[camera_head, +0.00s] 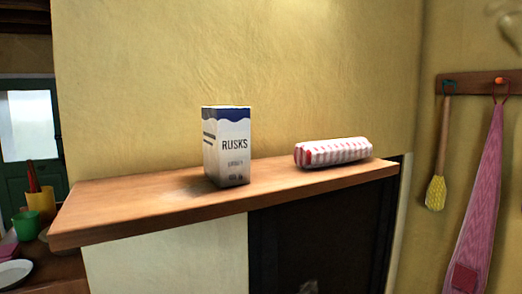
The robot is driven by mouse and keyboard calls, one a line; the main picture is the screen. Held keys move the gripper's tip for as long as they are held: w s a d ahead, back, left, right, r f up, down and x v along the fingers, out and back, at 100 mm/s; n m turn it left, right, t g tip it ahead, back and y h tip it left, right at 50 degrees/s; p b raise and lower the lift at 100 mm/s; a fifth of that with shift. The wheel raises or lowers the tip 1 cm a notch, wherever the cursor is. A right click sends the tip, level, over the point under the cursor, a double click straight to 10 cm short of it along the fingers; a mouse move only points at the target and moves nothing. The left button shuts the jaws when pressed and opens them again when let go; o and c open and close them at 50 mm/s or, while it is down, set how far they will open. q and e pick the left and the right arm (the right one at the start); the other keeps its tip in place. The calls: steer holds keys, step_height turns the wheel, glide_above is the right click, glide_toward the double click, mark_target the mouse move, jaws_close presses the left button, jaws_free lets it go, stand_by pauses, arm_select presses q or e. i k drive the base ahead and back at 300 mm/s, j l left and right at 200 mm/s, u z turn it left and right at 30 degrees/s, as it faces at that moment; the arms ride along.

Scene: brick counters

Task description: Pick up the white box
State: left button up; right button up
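The white box (227,146) stands upright on a wooden counter top (150,210), left of the middle of the head view. It has a blue band at the top and the word RUSKS on its front. Nothing touches it. Neither of my grippers can be made out clearly. A small dark grey shape shows at the bottom edge, below the counter, and I cannot tell what it is.
A red and white striped packet (333,152) lies on the counter right of the box, with a gap between. A yellow wall (300,70) rises behind. A pink apron (478,200) and a yellow brush (436,192) hang at right. Cups (41,205) stand lower left.

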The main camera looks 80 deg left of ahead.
mark_target(226, 129)
steer(key=u, duration=0.4)
steer(key=k+u, duration=0.15)
steer(key=u, duration=0.7)
steer(key=k+u, duration=0.15)
steer(key=u, duration=0.3)
steer(key=j+u, duration=0.15)
steer(key=u, duration=0.7)
steer(key=k+z, duration=0.25)
steer(key=i+l, duration=0.05)
steer(key=i, duration=0.05)
